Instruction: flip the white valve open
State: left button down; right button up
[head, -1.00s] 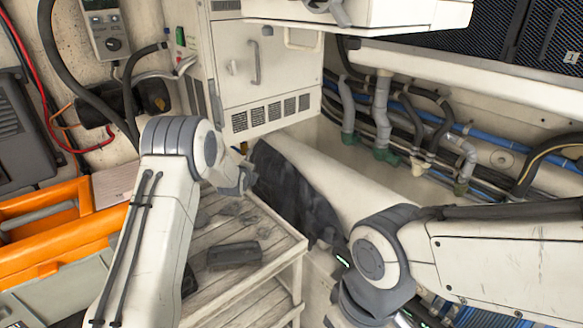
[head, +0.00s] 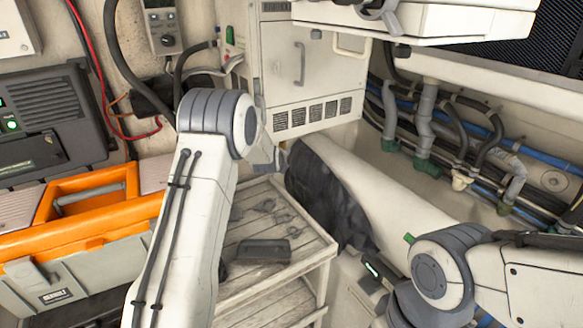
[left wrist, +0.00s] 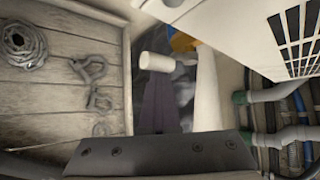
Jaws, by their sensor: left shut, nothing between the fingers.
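In the left wrist view a short white cylinder (left wrist: 157,62), which looks like the valve's handle, sticks out to the left beside an orange-brown fitting (left wrist: 182,42). It stands in the gap between the wooden bench and a white cabinet. In the head view my left arm hides most of that spot, and I cannot make the valve out clearly.
A slatted wooden bench (head: 300,262) holds a dark box (head: 263,251) and several shackles (head: 265,206). A vented white cabinet (head: 318,75) stands behind. Pipes and hoses (head: 424,120) run along the right wall. An orange-and-grey toolbox (head: 90,225) is at left.

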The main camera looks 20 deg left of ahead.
pick_arm(q)
jog(key=shift+w+r, duration=0.2)
jog(key=shift+r, duration=0.55)
notch_tip(320, 180, down, 5)
jog(key=b, duration=0.3)
jog(key=s+d+r+p, duration=0.1)
jog(key=s+d+r, duration=0.4)
jog(key=r, duration=0.2)
jog(key=shift+d+r, duration=0.35)
